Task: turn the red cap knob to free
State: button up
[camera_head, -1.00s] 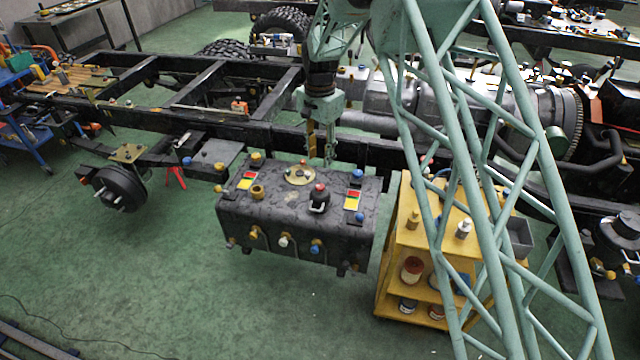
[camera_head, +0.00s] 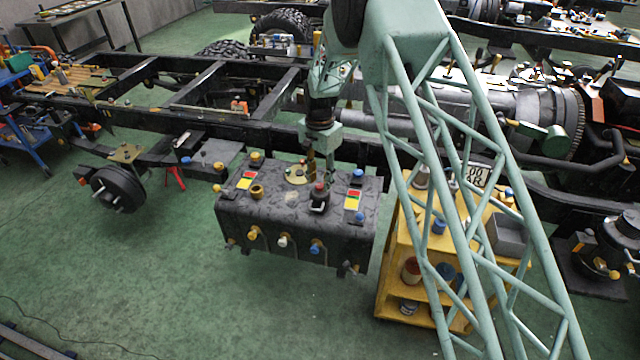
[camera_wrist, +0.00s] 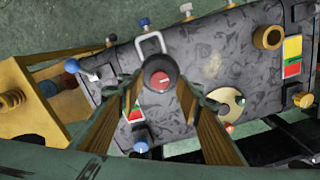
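The red cap knob (camera_head: 319,187) stands on a black collar on top of the dark grey tank (camera_head: 270,214). In the wrist view the knob's round top (camera_wrist: 160,80) is red with a small pale mark, inside a dark ring. A pale square wire loop (camera_wrist: 152,44) stands beside it. My gripper (camera_head: 320,176) points down just above the knob. In the wrist view my gripper (camera_wrist: 160,88) is open, with one finger on each side of the knob. I cannot tell whether the fingers touch it.
A yellow shelf cart (camera_head: 394,270) with cans stands right of the tank. Around the knob are a brass disc (camera_head: 298,174), colored label plates (camera_head: 352,200), and blue and yellow caps. The black chassis rail (camera_head: 365,147) runs behind. Green floor is clear in front.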

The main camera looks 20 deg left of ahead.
jog(key=shift+f, duration=0.55)
jog(key=shift+c, duration=0.9)
jog(key=c, duration=0.7)
